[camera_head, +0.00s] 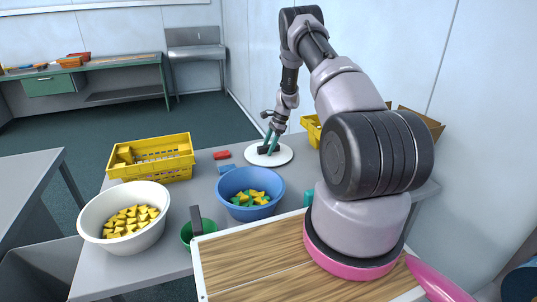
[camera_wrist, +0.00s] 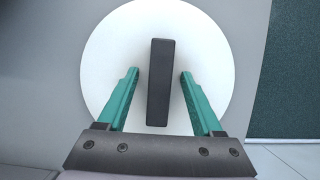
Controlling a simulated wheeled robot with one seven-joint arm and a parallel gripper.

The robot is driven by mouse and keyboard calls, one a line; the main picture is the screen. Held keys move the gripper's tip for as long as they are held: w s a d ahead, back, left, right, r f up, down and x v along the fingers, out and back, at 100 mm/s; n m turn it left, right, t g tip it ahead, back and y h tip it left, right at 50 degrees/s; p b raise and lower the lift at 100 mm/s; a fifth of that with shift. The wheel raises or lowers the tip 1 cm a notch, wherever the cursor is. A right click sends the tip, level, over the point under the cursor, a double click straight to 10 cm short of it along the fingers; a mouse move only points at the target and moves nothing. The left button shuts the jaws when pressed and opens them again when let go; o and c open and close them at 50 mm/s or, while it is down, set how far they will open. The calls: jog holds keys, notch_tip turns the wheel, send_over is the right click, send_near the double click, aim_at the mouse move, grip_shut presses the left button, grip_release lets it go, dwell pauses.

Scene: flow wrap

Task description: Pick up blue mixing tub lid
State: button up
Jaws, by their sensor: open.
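The lid (camera_head: 284,157) is a white round disc lying flat on the grey table, past the blue mixing tub (camera_head: 232,207). In the wrist view the white lid (camera_wrist: 108,50) carries a dark bar handle (camera_wrist: 160,85) across its middle. My gripper (camera_head: 269,143) reaches down over the lid. In the wrist view my gripper (camera_wrist: 159,76) is open, with one green finger on each side of the handle and a gap on both sides. I cannot tell how high the fingertips are above the lid. The blue tub is uncovered and holds yellow and green pieces.
A white bowl (camera_head: 89,222) of yellow pieces, a yellow crate (camera_head: 180,170), a green cup (camera_head: 207,226), and red (camera_head: 222,155) and blue (camera_head: 226,168) blocks stand left of the lid. A wooden board (camera_head: 255,262) lies in front. Another yellow crate (camera_head: 310,128) is behind my arm.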

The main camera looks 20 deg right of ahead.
grip_shut()
